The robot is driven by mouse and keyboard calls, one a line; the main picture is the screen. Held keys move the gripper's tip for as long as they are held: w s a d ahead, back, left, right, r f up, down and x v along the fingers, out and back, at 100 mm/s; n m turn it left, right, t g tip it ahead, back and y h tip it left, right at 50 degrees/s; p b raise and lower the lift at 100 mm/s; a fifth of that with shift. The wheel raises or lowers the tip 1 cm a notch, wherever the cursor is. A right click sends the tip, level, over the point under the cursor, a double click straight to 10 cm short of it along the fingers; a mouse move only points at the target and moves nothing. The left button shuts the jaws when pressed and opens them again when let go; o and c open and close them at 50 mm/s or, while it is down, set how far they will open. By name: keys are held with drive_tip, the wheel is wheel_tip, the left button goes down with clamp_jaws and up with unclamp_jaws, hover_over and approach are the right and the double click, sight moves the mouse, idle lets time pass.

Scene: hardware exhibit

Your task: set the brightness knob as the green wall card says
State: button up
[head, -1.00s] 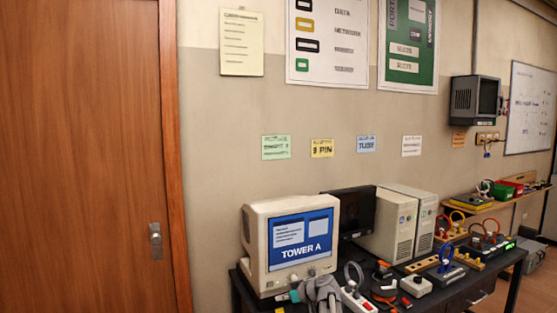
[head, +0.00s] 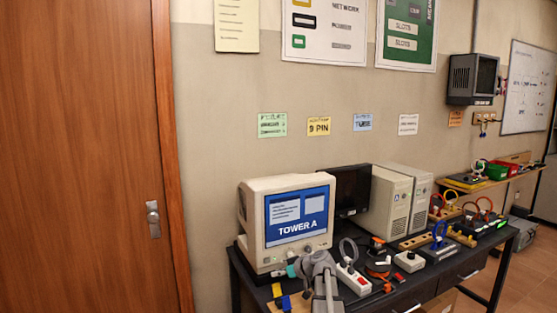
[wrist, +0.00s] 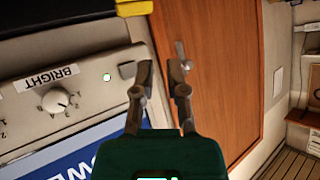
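The brightness knob (wrist: 60,101) is a small pale round dial on the monitor's front panel in the wrist view, under a label reading BRIGHT (wrist: 51,77). Its exact setting is too small to tell. My gripper (wrist: 160,76) is open and empty, to the right of the knob and apart from it. The green wall card (head: 272,125) hangs above the beige monitor (head: 246,240) in the head view. Its lines of text are too blurred to read. The monitor's screen shows TOWER A.
A lit green lamp (wrist: 107,77) and a dark button (wrist: 127,70) lie between knob and gripper. Yellow (head: 318,126), blue (head: 363,122) and white (head: 408,124) cards hang beside the green one. Towers, a power strip (head: 353,280) and cables crowd the table. A wooden door (head: 80,160) stands left.

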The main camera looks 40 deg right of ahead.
sight(291, 256)
drive_tip(key=o, duration=0.4)
drive_tip(key=shift+s+d+r, duration=0.1)
drive_tip(key=shift+o, duration=0.9)
drive_tip(key=s+d+r+m+t+h+p, duration=0.2)
drive_tip(key=s+d+r+m+h, duration=0.3)
drive_tip(key=s+d+m, duration=0.3)
drive_tip(key=shift+s+d+m+h+p, duration=0.2)
drive_tip(key=shift+d+m+h+p, duration=0.25)
drive_tip(key=shift+h, duration=0.45)
drive_tip(key=shift+w+d, duration=0.1)
drive_tip(key=b+x, duration=0.5)
drive_tip(key=x, duration=0.8)
drive_tip(key=shift+w+r, duration=0.1)
drive_tip(key=shift+w, duration=0.3)
drive_tip(key=shift+c, duration=0.2)
clamp_jaws()
